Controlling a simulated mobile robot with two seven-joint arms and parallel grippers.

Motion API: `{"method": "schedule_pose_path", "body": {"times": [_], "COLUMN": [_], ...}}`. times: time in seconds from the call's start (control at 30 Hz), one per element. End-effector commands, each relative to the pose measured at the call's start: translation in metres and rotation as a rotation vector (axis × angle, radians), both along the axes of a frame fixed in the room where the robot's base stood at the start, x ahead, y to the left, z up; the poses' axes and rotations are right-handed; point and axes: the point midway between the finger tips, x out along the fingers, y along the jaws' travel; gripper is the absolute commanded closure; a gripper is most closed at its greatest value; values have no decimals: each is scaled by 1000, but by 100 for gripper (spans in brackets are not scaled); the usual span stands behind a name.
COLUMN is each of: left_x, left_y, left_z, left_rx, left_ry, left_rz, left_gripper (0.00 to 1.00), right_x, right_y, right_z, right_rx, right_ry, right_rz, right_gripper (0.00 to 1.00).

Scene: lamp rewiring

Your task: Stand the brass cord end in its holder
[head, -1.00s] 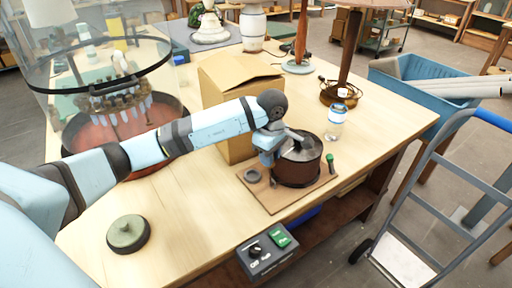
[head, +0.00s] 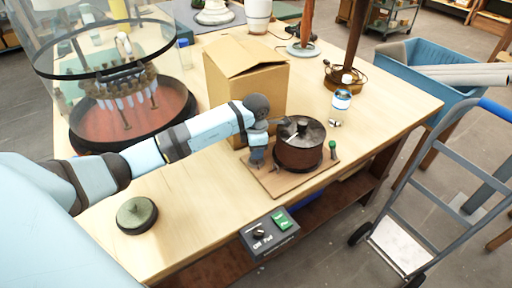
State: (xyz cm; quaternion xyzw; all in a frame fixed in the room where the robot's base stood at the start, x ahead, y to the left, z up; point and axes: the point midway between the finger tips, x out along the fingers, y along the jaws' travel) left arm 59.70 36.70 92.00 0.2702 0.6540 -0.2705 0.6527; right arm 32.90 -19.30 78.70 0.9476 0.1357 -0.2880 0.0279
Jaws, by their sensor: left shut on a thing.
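My left gripper (head: 284,122) is at the left rim of a brown round pot (head: 299,152) with a dark, open-looking top. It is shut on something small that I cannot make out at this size. A grey piece shows at the pot's top. The pot stands on a thin brown board (head: 274,187). A small green-topped post (head: 332,148) stands at the board's right. I cannot pick out the brass cord end for certain, nor tell which part is its holder. The left part of the board is partly hidden by my gripper. My right gripper is not in view.
A cardboard box (head: 250,75) stands close behind the arm. A small bottle (head: 340,105) is behind the pot. A switch box (head: 269,233) is at the table's front edge, and a green round knob (head: 136,213) lies front left. A glass-walled round machine (head: 120,90) fills the back left.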

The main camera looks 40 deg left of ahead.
Motion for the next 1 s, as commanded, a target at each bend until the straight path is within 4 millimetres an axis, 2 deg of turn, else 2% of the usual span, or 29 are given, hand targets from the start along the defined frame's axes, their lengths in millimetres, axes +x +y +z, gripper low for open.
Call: {"method": "schedule_pose_path", "body": {"times": [0.2,1.0], "left_x": [1,0], "left_y": [0,0], "left_z": [-10,-12], "left_rx": [1,0], "left_ry": [-2,0], "left_rz": [0,-1], "left_gripper": [99,99], "right_x": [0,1], "right_y": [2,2], "right_z": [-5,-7], "right_rx": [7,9], "right_ry": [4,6], "right_rz": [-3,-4], "right_gripper": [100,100]}}
